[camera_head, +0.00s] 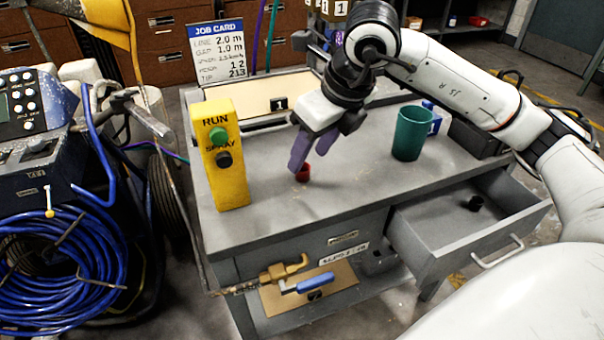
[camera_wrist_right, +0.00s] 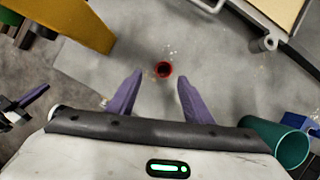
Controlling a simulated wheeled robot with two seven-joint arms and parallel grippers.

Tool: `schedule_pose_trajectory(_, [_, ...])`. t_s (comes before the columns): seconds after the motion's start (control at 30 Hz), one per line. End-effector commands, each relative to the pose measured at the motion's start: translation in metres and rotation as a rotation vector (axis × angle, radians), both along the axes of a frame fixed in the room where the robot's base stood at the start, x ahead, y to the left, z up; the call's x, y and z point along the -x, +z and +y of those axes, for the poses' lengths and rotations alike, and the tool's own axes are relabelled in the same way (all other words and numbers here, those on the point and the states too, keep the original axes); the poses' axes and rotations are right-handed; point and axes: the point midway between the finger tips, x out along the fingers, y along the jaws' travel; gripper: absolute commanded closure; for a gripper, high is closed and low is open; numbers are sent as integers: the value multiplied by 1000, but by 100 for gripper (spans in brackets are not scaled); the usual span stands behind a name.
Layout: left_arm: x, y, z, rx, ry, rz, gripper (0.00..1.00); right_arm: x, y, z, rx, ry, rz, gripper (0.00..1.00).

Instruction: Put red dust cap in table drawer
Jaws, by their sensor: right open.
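The small red dust cap (camera_head: 303,173) stands on the grey table top (camera_head: 265,205). My right gripper (camera_head: 302,158) is just above and beside it, with purple fingers apart and nothing between them. In the right wrist view the red cap (camera_wrist_right: 164,69) lies beyond the open fingertips of the right gripper (camera_wrist_right: 160,80), roughly centred between them, its dark hollow facing up. The table drawer (camera_head: 470,235) is pulled out at the right of the table. A small black piece (camera_head: 475,203) lies inside it.
A yellow RUN/SPRAY box (camera_head: 219,155) stands left of the cap. A green cup (camera_head: 411,133) stands to the right, near a blue numbered marker (camera_head: 436,115). A beige panel (camera_head: 240,108) is behind. The front middle of the table top is clear.

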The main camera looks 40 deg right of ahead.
Motion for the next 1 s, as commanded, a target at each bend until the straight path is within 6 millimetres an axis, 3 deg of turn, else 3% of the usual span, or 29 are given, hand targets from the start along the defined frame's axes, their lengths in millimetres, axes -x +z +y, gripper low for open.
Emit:
schedule_pose_trajectory(0.4, [-1,-4,0,1,0,-3,100,-21,-46,-4,-2,2,2,54])
schedule_pose_trajectory(0.67, [-3,-2,0,1,0,-7,100,-23,-49,-3,-1,3,0,54])
schedule_pose_trajectory(0.93, [-4,-2,1,1,1,-9,100,-23,-49,-3,-2,2,0,96])
schedule_pose_trajectory(1.0, [-4,-2,1,1,1,-9,100,-23,-49,-3,-2,2,0,96])
